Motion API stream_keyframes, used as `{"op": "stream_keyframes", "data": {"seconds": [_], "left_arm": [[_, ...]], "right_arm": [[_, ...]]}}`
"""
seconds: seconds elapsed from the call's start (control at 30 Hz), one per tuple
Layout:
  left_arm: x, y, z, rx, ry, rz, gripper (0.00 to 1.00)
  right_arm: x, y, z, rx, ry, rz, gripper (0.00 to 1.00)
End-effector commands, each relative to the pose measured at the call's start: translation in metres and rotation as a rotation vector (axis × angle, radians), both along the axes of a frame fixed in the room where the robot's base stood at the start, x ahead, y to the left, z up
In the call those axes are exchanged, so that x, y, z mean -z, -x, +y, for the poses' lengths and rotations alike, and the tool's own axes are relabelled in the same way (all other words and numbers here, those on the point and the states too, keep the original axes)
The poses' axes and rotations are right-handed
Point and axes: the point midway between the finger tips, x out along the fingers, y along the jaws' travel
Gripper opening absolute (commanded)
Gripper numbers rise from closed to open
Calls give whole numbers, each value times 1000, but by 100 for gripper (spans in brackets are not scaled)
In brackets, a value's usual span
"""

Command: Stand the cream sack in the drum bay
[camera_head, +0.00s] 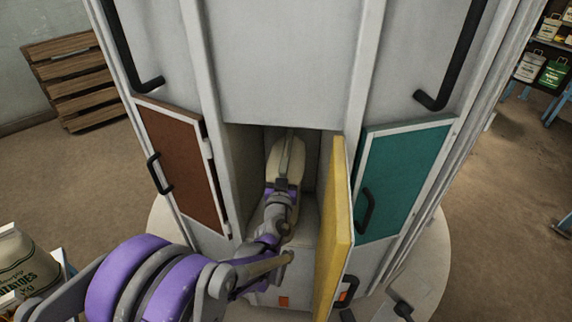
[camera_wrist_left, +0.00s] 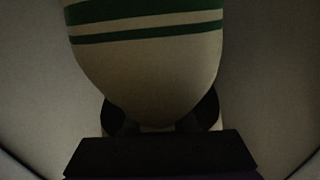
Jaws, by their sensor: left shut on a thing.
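The cream sack (camera_head: 296,168) is inside the open bay (camera_head: 246,165) of the large grey drum, with my left arm reaching in to it. In the left wrist view the sack (camera_wrist_left: 145,75) is cream with green bands and fills the middle, close to the camera. My left gripper (camera_wrist_left: 160,122) is shut on the sack; in the head view my wrist and hand (camera_head: 284,190) cover much of it. The sack looks roughly upright. Whether its base touches the bay floor is hidden. My right gripper is not in view.
A yellow door (camera_head: 335,230) stands open at the bay's right side, close to my arm. A brown door (camera_head: 180,165) and a teal door (camera_head: 400,180) are shut on either side. Another sack (camera_head: 25,265) stands at lower left. Wooden slats (camera_head: 80,80) lean behind.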

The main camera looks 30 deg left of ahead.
Motion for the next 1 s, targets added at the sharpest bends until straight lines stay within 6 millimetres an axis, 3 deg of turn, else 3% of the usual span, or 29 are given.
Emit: {"op": "stream_keyframes", "data": {"seconds": [0.3,0.7,0.73,0.8,0.87,1.0], "left_arm": [[32,0,1,-3,-3,-2,0],[35,0,1,-3,-3,-2,0],[37,0,0,0,0,0,30],[37,0,0,0,0,0,43],[37,0,0,0,0,0,54],[36,0,0,0,0,0,55]], "right_arm": [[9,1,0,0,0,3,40],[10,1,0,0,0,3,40],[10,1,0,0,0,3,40],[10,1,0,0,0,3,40],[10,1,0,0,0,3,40],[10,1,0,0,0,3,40]]}}
